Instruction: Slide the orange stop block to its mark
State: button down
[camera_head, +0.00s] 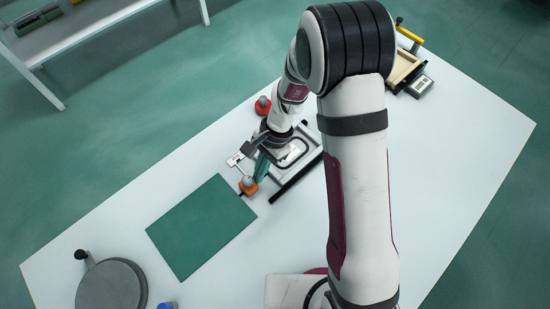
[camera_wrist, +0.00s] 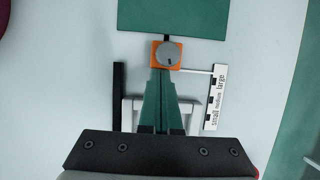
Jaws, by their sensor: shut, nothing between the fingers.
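The orange stop block (camera_wrist: 154,62) with a round grey knob (camera_wrist: 166,52) on top is at the far end of the fixture in the wrist view. In the head view the block (camera_head: 249,188) is beside the green mat. A thin pale pointer runs from it to the white scale (camera_wrist: 217,97) printed small, medium, large, meeting it near the large end. My gripper (camera_wrist: 163,72) is shut and empty, its green fingertips right at the block's near side; I cannot tell whether they touch. My gripper (camera_head: 261,172) partly hides the fixture in the head view.
A green mat (camera_head: 201,227) lies beyond the block. A red knob (camera_head: 262,105) stands behind the fixture (camera_head: 297,170). A grey round disc (camera_head: 110,288) is at the lower left, and a wooden tray (camera_head: 404,68) at the upper right. White table between is clear.

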jog(key=w+d, duration=0.1)
jog(key=w+d+r, duration=0.1)
jog(key=w+d, duration=0.1)
jog(key=shift+w+d, duration=0.1)
jog(key=shift+w, duration=0.1)
jog(key=v, duration=0.8)
jog(key=s+a+f, duration=0.1)
jog(key=f, duration=0.2)
jog(key=s+a+f, duration=0.2)
jog(key=f, duration=0.1)
jog(key=s+a+f, duration=0.1)
jog(key=a+f, duration=0.1)
jog(key=f, duration=0.1)
jog(key=shift+s+a+f, duration=0.15)
jog(key=shift+s+a, duration=0.05)
jog(key=shift+s, duration=0.1)
jog(key=shift+s+a, duration=0.6)
